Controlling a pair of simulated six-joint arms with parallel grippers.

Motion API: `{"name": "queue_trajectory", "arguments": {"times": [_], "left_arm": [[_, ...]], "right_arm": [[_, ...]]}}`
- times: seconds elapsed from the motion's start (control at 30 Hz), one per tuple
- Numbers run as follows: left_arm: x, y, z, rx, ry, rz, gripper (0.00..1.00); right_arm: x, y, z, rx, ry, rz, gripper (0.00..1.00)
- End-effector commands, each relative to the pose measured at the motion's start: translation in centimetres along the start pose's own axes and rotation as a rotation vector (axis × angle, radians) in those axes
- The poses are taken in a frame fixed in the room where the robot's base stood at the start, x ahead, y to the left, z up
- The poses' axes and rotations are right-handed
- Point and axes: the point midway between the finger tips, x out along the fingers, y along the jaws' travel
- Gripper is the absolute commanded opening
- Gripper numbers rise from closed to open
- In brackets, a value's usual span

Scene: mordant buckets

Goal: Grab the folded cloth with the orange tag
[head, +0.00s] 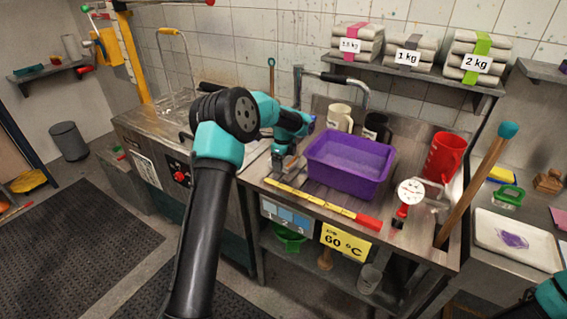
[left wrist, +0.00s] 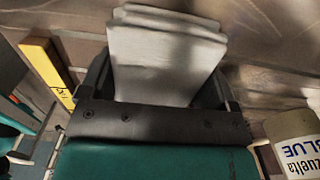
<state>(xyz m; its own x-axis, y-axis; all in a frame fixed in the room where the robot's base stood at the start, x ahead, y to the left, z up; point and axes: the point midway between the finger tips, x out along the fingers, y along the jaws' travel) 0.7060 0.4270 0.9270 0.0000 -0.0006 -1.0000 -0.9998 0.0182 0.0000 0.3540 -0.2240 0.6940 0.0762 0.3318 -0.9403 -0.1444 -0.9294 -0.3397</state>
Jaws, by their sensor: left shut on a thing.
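A pale grey-white folded cloth (left wrist: 165,55) stands between the jaws of my left gripper (left wrist: 155,85) in the left wrist view. The gripper is shut on it. Its folded layers show at the top; no orange tag is visible on the part I see, and its lower part is hidden by the gripper. In the head view my left gripper (head: 287,165) is over the metal bench, just left of the purple basin; the cloth there is mostly hidden and hard to make out. My right gripper is not in view.
The purple basin (head: 348,165) stands beside the gripper. A yellow stick with a red end (head: 320,202) lies in front of it. Mugs (head: 340,117) and a tap stand behind; a dial (head: 410,191) and red jug (head: 444,157) are right. Banded packs (head: 357,45) sit on the shelf.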

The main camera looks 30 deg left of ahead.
Motion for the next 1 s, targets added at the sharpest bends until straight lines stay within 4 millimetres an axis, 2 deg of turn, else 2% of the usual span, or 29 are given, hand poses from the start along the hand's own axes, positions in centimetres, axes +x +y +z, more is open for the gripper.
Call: {"name": "queue_trajectory", "arguments": {"times": [0.07, 0.43, 0.77, 1.0], "left_arm": [[0.0, 0.0, 0.0, 0.0, 0.0, 0.0, 0.58], [-0.5, 0.0, 0.0, 0.0, 0.0, -0.001, 0.58], [-3.5, -0.1, 0.0, -0.001, -0.001, -0.003, 0.58], [-3.8, 1.9, -1.2, 0.001, 0.0, 0.0, 0.58]], "right_arm": [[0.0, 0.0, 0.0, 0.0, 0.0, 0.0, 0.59], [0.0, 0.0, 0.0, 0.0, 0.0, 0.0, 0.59], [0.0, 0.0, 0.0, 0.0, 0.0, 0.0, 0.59], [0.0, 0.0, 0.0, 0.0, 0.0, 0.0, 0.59]]}}
